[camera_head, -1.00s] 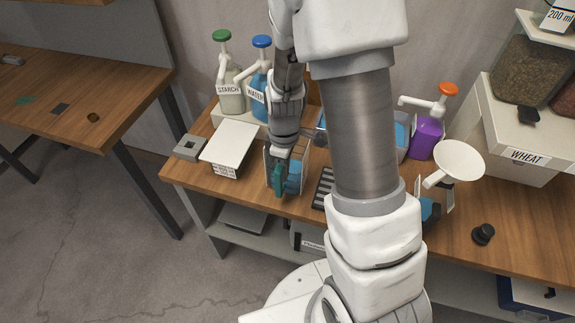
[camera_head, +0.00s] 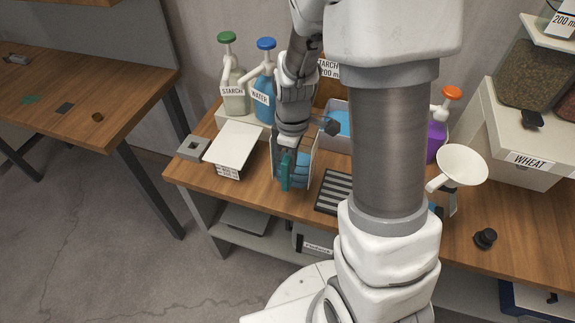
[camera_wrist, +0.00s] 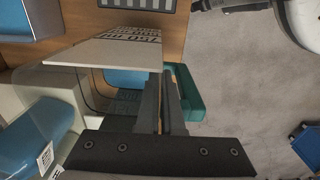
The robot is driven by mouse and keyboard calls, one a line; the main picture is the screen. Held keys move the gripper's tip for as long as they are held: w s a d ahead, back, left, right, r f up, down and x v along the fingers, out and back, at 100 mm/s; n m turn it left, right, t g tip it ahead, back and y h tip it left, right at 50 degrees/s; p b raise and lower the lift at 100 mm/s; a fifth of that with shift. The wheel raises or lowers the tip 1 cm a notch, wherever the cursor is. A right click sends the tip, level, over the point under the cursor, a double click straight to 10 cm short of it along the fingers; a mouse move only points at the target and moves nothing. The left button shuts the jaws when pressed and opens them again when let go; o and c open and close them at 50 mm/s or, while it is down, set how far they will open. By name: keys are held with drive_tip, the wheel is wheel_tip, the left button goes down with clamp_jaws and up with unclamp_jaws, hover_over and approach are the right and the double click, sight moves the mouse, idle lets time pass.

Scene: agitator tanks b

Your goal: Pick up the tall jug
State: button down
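The tall jug (camera_head: 301,171) is a clear vessel with blue at its lower part and a teal handle (camera_head: 286,171) on the near side. My gripper (camera_head: 290,151) comes down over the handle. In the wrist view, my fingers (camera_wrist: 162,106) are close together at the teal handle (camera_wrist: 186,92), so they look shut on it. The clear body of the jug (camera_wrist: 105,92) lies left of the fingers there, with a pale printed panel (camera_wrist: 110,52) along it. The exact contact on the handle is hidden. The jug looks upright and slightly above the bench.
Starch (camera_head: 234,92) and water (camera_head: 263,98) pump bottles stand behind left. A white slanted stand (camera_head: 234,142) is left of the jug, a black slotted grille (camera_head: 333,193) right. A blue-filled tray (camera_head: 337,120) is behind. A white funnel (camera_head: 461,165) stands farther right.

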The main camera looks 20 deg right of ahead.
sight(307, 153)
drive_tip(key=s+d+r, duration=0.6)
drive_tip(key=s, duration=0.2)
drive_tip(key=w+a+f+m, duration=0.1)
drive_tip(key=w, duration=0.1)
drive_tip(key=w+f+m, duration=0.1)
drive_tip(key=w+m, duration=0.1)
drive_tip(key=w, duration=0.1)
drive_tip(key=w+a+f+m, duration=0.1)
drive_tip(key=w+m, duration=0.1)
drive_tip(key=shift+w+a, duration=0.15)
drive_tip(key=shift+a, duration=0.15)
drive_tip(key=w+a+f+m, duration=0.1)
drive_tip(key=w, duration=0.1)
drive_tip(key=w+a+f+m, duration=0.1)
drive_tip(key=a+f+m, duration=0.1)
drive_tip(key=w+a+f+m, duration=0.1)
drive_tip(key=w+m, duration=0.1)
drive_tip(key=shift+w+a+f, duration=0.15)
drive_tip(key=shift+w+a, duration=0.15)
drive_tip(key=shift+w, duration=0.05)
drive_tip(key=shift+w+a+f+m, duration=0.15)
drive_tip(key=shift+a+f+m, duration=0.05)
drive_tip(key=shift+m, duration=0.2)
drive_tip(key=shift+s, duration=0.2)
